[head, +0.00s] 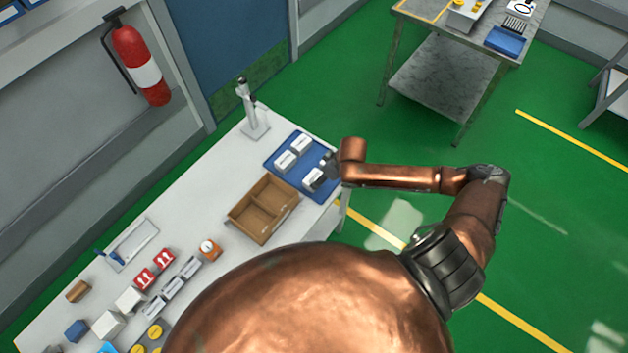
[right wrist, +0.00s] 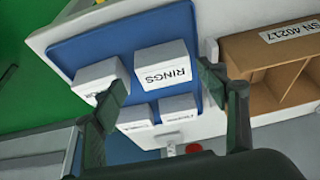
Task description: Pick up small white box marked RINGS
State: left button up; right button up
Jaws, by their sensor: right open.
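The small white box marked RINGS (right wrist: 165,72) lies on a blue tray (right wrist: 80,48) among other white boxes. In the head view, the white box on the tray beside my gripper (head: 313,178) appears to be the same one. My right gripper (head: 328,164) is over the tray. In the right wrist view its fingers (right wrist: 163,80) are open, one on each side of the RINGS box in the picture. The box is not held; I cannot tell the height gap. My left gripper is not in view.
A divided brown wooden box (head: 262,209) stands beside the tray. A grey stand (head: 250,110) is behind it. Other white boxes (right wrist: 98,78) sit close by on the tray. Several small boxes line the table's lower left. The white table (head: 205,165) has bare space in its middle.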

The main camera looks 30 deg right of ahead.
aim_at(315, 178)
jog(key=x, duration=0.6)
jog(key=shift+w+a, duration=0.35)
jog(key=shift+w, duration=0.1)
jog(key=shift+r, duration=0.1)
jog(key=shift+c, duration=0.6)
jog(key=c, duration=0.8)
jog(key=shift+c, duration=0.3)
jog(key=shift+r, duration=0.1)
